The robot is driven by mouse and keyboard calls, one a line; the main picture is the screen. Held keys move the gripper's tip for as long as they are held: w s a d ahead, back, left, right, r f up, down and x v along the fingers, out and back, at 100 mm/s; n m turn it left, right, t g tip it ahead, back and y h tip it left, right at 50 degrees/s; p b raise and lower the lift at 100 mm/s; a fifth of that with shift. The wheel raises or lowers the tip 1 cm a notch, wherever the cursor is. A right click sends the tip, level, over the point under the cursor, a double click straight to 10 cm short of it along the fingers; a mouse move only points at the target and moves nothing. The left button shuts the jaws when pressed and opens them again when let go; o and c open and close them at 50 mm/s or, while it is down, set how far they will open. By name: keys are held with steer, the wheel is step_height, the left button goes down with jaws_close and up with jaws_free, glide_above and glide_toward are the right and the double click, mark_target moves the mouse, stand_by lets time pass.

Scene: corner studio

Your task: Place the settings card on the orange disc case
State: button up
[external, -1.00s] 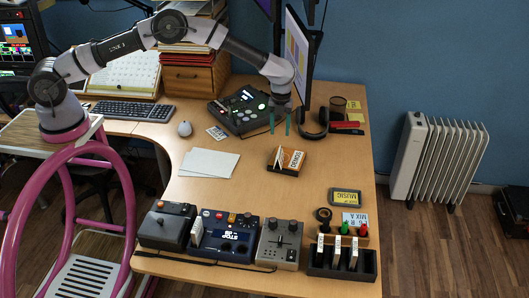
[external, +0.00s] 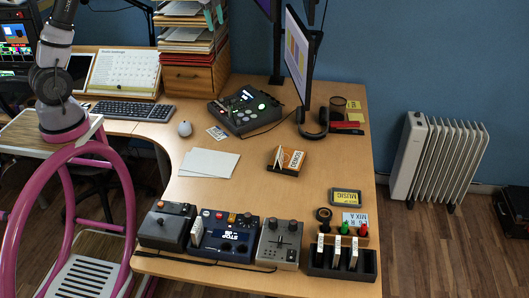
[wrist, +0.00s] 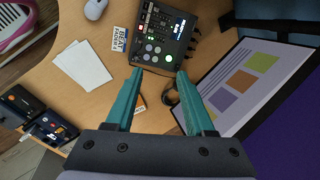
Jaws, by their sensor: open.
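A small white card with dark printed text (external: 217,132), likely the settings card, lies flat on the desk left of the black mixer. It also shows in the wrist view (wrist: 118,39). In the wrist view only a sliver of orange (wrist: 139,104) shows between my fingers. My gripper (external: 213,14) is high at the top edge of the external view, in front of the paper trays. Its teal fingers (wrist: 158,74) are apart and empty, well above the desk.
The black mixer (external: 243,110) and the monitor (external: 296,55) stand at the back, with headphones (external: 313,122) beside them. White sheets (external: 208,163) lie left of the orange case. Several control boxes (external: 225,240) line the front edge. The desk around the orange case is clear.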

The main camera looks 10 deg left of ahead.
steer(key=s+a+r+n+t, duration=0.15)
steer(key=a+r+n, duration=0.25)
steer(key=a, duration=0.6)
steer(key=s+a+r+n+y, duration=0.1)
steer(key=s+a+r+n, duration=0.2)
steer(key=a, duration=0.8)
steer(key=s+a+r+n+t, duration=0.1)
steer(key=a+r+n, duration=0.35)
steer(key=a, duration=0.55)
steer(key=s+a+f+n+t+y, duration=0.1)
steer(key=s+a+f+n, duration=0.1)
steer(key=s+a+n, duration=0.7)
steer(key=s+a, duration=0.6)
steer(key=a, duration=0.1)
steer(key=shift+s+a+f+y, duration=0.25)
steer(key=shift+s+a+y, duration=0.05)
steer(key=shift+y, duration=0.1)
steer(key=shift+t, duration=0.25)
